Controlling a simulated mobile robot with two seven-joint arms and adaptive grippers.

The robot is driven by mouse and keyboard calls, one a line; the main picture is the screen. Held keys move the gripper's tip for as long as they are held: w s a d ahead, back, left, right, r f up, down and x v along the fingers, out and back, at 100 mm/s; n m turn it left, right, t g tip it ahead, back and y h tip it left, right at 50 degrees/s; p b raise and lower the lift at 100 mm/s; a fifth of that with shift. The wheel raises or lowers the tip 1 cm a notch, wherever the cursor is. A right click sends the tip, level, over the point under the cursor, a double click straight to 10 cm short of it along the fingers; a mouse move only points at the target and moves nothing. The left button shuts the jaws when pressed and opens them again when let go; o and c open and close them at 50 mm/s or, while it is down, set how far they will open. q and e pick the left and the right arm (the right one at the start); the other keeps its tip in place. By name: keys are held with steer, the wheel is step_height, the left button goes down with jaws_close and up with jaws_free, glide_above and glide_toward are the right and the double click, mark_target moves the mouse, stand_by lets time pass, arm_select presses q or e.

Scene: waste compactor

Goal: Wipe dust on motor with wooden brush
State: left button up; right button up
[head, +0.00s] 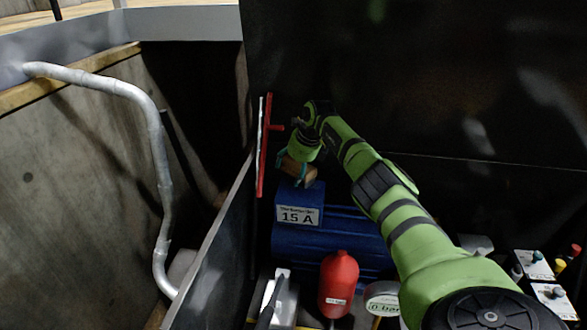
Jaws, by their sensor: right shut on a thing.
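The blue motor (325,249) lies low in the middle of the head view, with a box on top labelled 15 A (298,216). My right arm reaches in from the lower right. My right gripper (292,166) is shut on the wooden brush (303,171), a brown block just above the 15 A box. I cannot tell whether the brush touches the box. The gripper partly hides the brush. Dust on the motor is not clear at this size. My left gripper is out of view.
A red bar (264,150) stands beside the gripper, close to a dark wall. A red cylinder (339,284) and a pressure gauge (383,299) stand in front of the motor. Control boxes (535,265) sit at the lower right. A grey bent pipe (158,160) is on the left.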

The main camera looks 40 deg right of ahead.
mark_target(310, 168)
steer(key=shift+f+b, duration=0.65)
steer(key=shift+f, duration=0.35)
steer(key=shift+s+d+r+p, duration=0.2)
steer(key=shift+s+d+p, duration=0.45)
steer(key=shift+s+p, duration=0.15)
steer(key=shift+s+d+p, duration=0.4)
steer(key=shift+s+d, duration=0.15)
steer(key=shift+s, duration=0.15)
steer(key=shift+s+d+f+p, duration=0.15)
steer(key=shift+s+d+p, duration=0.25)
steer(key=shift+s+d, duration=0.95)
steer(key=shift+s, duration=0.25)
steer(key=shift+f, duration=0.15)
